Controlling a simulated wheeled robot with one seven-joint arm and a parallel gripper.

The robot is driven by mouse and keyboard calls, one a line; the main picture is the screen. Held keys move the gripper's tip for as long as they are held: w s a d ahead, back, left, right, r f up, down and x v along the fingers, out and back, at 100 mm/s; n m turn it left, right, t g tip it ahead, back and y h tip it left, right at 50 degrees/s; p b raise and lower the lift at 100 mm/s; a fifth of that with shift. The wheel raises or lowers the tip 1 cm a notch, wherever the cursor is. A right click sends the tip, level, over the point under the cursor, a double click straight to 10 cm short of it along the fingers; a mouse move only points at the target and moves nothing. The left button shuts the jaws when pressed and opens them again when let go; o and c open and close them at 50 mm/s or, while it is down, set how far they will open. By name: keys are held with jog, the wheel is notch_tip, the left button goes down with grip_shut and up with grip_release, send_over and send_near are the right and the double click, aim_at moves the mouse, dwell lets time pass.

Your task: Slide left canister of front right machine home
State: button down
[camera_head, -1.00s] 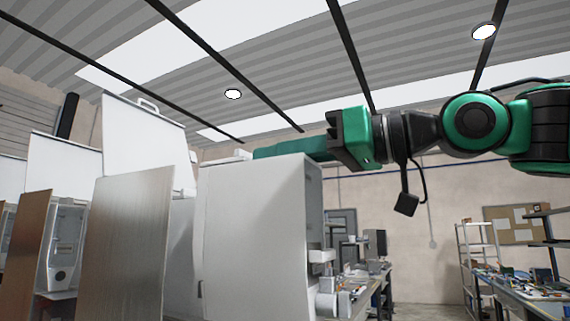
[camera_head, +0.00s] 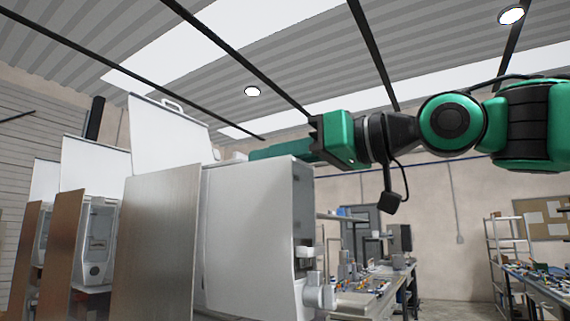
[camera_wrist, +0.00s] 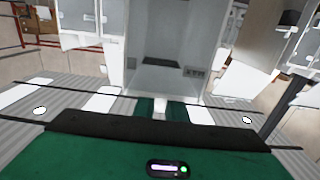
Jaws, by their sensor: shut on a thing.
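The front right machine (camera_head: 245,235) is a tall white box close in front of me in the head view, seen from its side. My gripper (camera_head: 285,150) reaches over its top from the right, green fingers pointing left. In the wrist view, which is upside down, the fingers (camera_wrist: 162,110) are closed around a small white tab. The tab is at the edge of a grey box-like body with a dark label, which seems to be the left canister (camera_wrist: 165,50). A small white part (camera_head: 237,156) shows at the fingertips in the head view. How far in the canister sits is hidden.
A metal panel (camera_head: 155,245) and a raised white lid with a handle (camera_head: 165,135) stand left of my gripper. More machines with brown panels (camera_head: 90,240) line up further left. Workbenches (camera_head: 375,290) and shelving (camera_head: 505,250) stand behind at right.

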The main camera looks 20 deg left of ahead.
jog(key=shift+w+a, duration=0.1)
jog(key=shift+a, duration=0.3)
jog(key=shift+w+a+f, duration=0.1)
jog(key=shift+w+a, duration=0.15)
jog(key=shift+a, duration=1.05)
jog(key=shift+w+a, duration=0.25)
jog(key=shift+a, duration=1.1)
jog(key=shift+w+a+f, duration=0.1)
jog(key=shift+w+a, duration=0.15)
jog(key=shift+a, duration=1.05)
jog(key=shift+w+a+f, duration=0.15)
jog(key=shift+a+f, duration=0.6)
jog(key=shift+f, duration=0.1)
jog(key=shift+f, duration=0.45)
